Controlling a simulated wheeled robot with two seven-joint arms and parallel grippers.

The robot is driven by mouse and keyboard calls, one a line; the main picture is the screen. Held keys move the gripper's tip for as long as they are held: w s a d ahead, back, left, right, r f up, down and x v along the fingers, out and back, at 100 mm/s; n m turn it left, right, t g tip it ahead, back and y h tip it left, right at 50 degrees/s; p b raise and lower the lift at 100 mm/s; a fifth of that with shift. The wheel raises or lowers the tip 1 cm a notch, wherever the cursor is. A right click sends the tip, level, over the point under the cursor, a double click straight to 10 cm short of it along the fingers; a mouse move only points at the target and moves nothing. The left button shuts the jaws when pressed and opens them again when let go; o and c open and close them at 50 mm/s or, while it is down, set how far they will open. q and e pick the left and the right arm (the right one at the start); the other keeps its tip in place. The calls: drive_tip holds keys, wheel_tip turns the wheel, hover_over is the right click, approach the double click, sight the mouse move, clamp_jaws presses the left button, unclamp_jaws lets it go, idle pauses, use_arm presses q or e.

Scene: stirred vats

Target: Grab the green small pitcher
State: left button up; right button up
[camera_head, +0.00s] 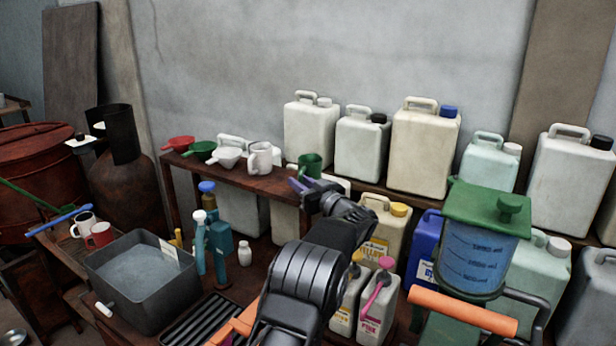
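The green small pitcher (310,165) stands upright near the right end of the raised wooden shelf (238,184), beside a white pitcher (260,158). My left arm reaches up from the bottom middle. My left gripper (303,186) is at the shelf's right end, just in front of and below the green pitcher in the picture. It overlaps the pitcher's lower edge, so I cannot tell whether they touch. The finger gap is too small and dark to read. My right gripper is not in view.
Red (178,143), green (200,149) and white (226,156) funnels sit along the shelf's left part. Large pale canisters (424,150) stand behind. A lidded blue measuring vessel (470,258) is at right. A grey basin (137,277) and bottles stand at lower left.

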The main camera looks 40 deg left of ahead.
use_arm(q)
drive_tip(key=shift+c, duration=0.2)
clamp_jaws()
idle(1.1)
